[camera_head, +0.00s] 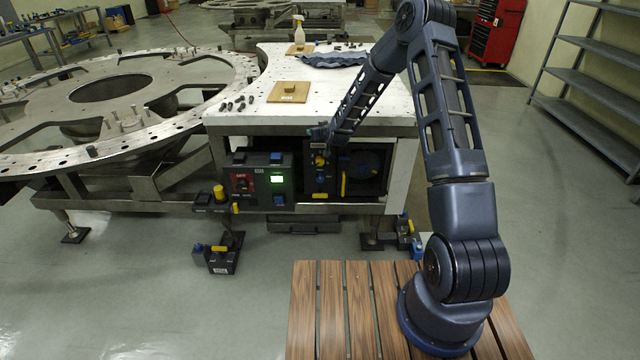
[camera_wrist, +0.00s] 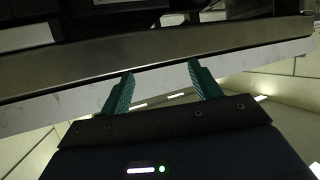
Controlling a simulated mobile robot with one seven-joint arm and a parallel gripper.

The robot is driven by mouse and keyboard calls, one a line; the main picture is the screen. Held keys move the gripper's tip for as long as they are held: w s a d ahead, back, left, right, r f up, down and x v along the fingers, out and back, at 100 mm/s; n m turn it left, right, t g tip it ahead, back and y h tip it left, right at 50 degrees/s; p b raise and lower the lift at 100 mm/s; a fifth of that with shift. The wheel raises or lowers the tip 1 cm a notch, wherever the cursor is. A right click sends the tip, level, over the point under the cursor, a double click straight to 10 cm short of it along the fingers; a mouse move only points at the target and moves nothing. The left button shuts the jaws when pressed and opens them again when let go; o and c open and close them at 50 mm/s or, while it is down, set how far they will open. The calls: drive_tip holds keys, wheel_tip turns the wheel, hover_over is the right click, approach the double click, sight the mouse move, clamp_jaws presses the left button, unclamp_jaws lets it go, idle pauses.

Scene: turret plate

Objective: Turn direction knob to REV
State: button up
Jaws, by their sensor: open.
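Two control panels sit under the white worktop in the head view. The left panel (camera_head: 262,198) has a red part (camera_head: 241,183), a lit green display (camera_head: 277,179) and blue buttons. The narrow panel (camera_head: 320,172) to its right has a yellow knob (camera_head: 320,160) near its top and another yellow part below. The labels are too small to read, so I cannot tell which is the direction knob or where it points. My gripper (camera_head: 320,135) is near the worktop's front edge, just above the narrow panel. In the wrist view its teal fingers (camera_wrist: 160,82) are apart and empty.
The white worktop (camera_head: 235,115) overhangs the panels; its metal edge (camera_wrist: 160,52) crosses the wrist view. A large round plate (camera_head: 40,160) stands at left. A dark box with yellow parts (camera_head: 224,253) is on the floor.

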wheel_tip(320, 180, down, 9)
drive_tip(key=w+a+t, duration=0.1)
drive_tip(key=w+a, duration=0.1)
drive_tip(key=m+t+h, duration=0.3)
drive_tip(key=t+h, duration=0.1)
drive_tip(key=h, duration=0.1)
approach(320, 180)
drive_tip(key=w, duration=0.8)
drive_tip(key=shift+w+f, duration=0.15)
drive_tip(key=shift+w, duration=0.15)
drive_tip(key=c, duration=1)
